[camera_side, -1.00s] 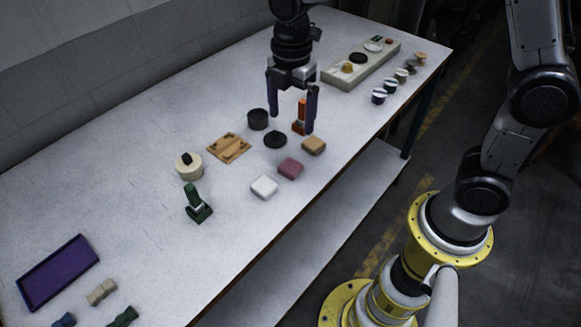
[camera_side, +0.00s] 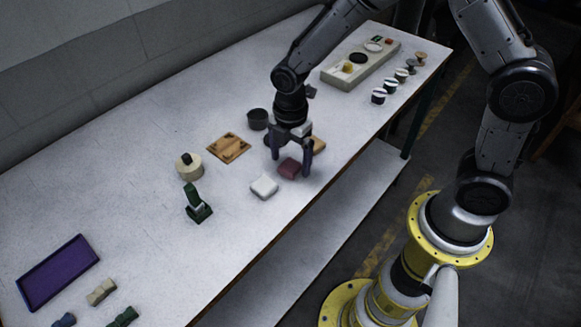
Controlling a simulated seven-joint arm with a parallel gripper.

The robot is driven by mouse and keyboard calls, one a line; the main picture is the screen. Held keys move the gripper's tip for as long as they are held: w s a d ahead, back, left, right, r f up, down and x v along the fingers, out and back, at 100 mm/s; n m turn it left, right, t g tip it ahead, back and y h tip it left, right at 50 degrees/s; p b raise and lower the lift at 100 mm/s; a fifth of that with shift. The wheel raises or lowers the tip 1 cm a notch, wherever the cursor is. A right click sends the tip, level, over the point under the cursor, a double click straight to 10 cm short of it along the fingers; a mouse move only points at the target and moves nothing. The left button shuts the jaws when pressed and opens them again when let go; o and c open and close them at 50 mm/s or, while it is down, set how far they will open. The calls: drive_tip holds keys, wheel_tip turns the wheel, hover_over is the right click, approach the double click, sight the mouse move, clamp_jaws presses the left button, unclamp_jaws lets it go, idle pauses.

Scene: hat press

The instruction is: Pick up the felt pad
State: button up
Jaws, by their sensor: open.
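Three small pad-like blocks lie in a row near the table's front edge. They are a white pad (camera_side: 264,186), a dark pink pad (camera_side: 289,170) and a tan pad (camera_side: 318,145); I cannot tell for sure which is felt. My gripper (camera_side: 290,166) is open and points down at the dark pink pad, with one finger on its left and the other on its right. Whether the fingers touch the pad cannot be told. The tan pad is partly hidden behind my gripper.
A black cup (camera_side: 258,119) and a wooden plate (camera_side: 229,148) lie behind. A cream round block (camera_side: 189,167) and a green stamp-like tool (camera_side: 198,205) stand to the left. A purple tray (camera_side: 58,272) lies far left. A control panel (camera_side: 362,64) sits at the back right.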

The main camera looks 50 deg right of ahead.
drive_tip(key=shift+f, duration=0.55)
drive_tip(key=c, duration=1.4)
drive_tip(key=shift+r, duration=0.15)
